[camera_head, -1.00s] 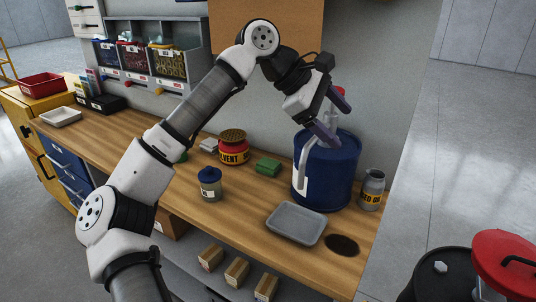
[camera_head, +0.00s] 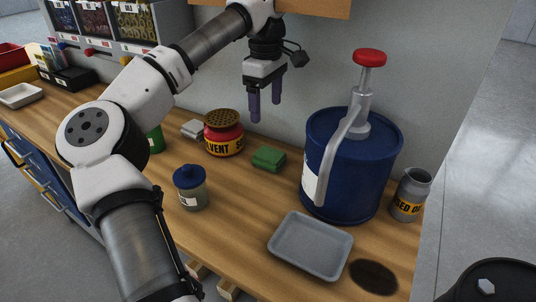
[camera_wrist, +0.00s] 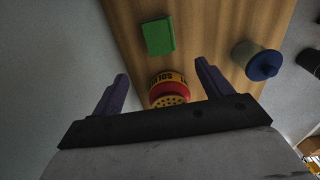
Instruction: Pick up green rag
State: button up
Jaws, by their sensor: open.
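The green rag (camera_head: 268,158) is a small folded block lying on the wooden workbench (camera_head: 235,215), between the red solvent can (camera_head: 223,134) and the blue drum. It also shows in the wrist view (camera_wrist: 158,37), above the can and beyond my fingertips. My gripper (camera_head: 265,108) points down, open and empty, above the bench near the wall. It is above and slightly left of the rag in the head view, not touching it. In the wrist view its two purple fingers (camera_wrist: 163,82) are spread, with the solvent can (camera_wrist: 170,90) showing between them.
A blue drum with a red-topped pump (camera_head: 350,165) stands right of the rag. A grey tray (camera_head: 311,246), a blue-lidded jar (camera_head: 189,188) and a grey can (camera_head: 411,194) are nearby. A grey-white folded cloth (camera_head: 194,129) lies left of the solvent can. Bare bench lies in front of the rag.

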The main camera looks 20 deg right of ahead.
send_over(266, 153)
notch_tip(266, 153, down, 9)
jog(key=shift+s+r, duration=0.1)
jog(key=shift+r, duration=0.05)
notch_tip(266, 153, down, 5)
jog(key=shift+f+p, duration=0.1)
jog(key=shift+p, duration=0.55)
jog(key=c, duration=1.1)
